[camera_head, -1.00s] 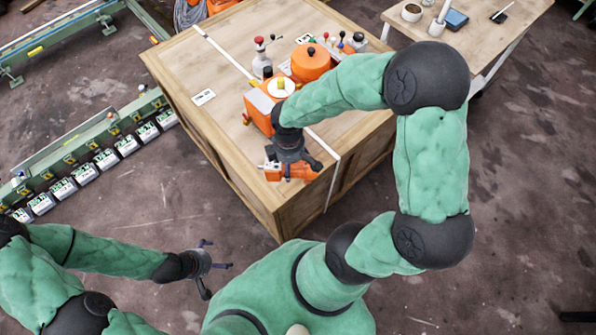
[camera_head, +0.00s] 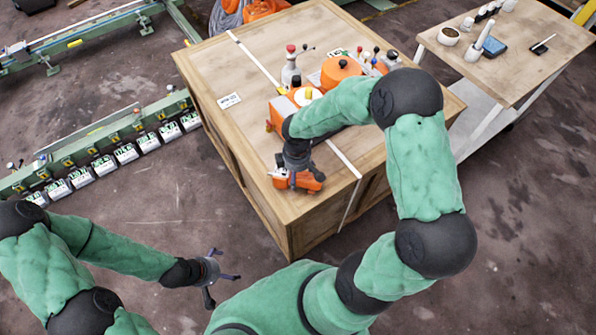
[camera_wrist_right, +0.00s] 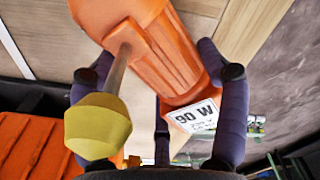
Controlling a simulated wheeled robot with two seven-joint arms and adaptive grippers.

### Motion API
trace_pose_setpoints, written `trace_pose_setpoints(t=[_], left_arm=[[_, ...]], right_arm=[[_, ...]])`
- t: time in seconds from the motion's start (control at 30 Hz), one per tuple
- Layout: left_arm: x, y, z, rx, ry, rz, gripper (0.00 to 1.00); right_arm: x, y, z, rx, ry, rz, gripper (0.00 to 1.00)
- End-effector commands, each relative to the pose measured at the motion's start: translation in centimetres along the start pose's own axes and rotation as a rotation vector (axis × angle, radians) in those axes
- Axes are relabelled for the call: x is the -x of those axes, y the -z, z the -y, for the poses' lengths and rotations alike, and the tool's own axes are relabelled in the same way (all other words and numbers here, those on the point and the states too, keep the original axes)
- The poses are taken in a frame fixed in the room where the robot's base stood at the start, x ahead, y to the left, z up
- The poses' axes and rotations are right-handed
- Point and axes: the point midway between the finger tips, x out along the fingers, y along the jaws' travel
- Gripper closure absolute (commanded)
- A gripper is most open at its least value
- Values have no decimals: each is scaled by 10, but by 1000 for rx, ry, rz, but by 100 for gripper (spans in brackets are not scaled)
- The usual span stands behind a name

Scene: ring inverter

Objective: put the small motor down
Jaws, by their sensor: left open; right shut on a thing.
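The small motor (camera_head: 304,181) is orange and sits in my right gripper (camera_head: 297,166), over the near part of the wooden crate's top (camera_head: 240,135). In the right wrist view the small motor (camera_wrist_right: 165,62) has a white "90 W" label (camera_wrist_right: 193,115) and a shaft with a yellow end (camera_wrist_right: 97,127). The dark fingers of my right gripper (camera_wrist_right: 160,110) are around it. I cannot tell whether the motor touches the crate top. My left gripper (camera_head: 220,277) is open and empty, low and to the left, away from the crate.
Behind the motor on the crate stand an orange machine with a round lid (camera_head: 341,70), a red-topped lever (camera_head: 291,62) and several small knobs. A white card (camera_head: 230,100) and a strap (camera_head: 345,160) lie on the crate. A side table (camera_head: 510,65) stands right.

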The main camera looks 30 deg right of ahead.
Motion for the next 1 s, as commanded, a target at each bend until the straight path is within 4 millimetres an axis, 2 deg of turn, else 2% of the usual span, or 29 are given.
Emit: trace_pose_setpoints(t=[0.1,0.5,0.53,0.6,1.0], left_arm=[[-7,0,2,0,0,0,0],[-8,0,3,0,0,0,0],[-8,0,3,0,0,0,0],[-7,0,3,0,0,0,0],[-6,0,2,0,0,0,0]], right_arm=[[-9,1,-2,-2,-5,-4,84],[-11,1,-2,-2,-5,-4,84],[-13,0,0,-1,-1,-2,20],[-12,0,0,-1,-1,-2,2],[-11,0,0,-1,-1,-2,2]])
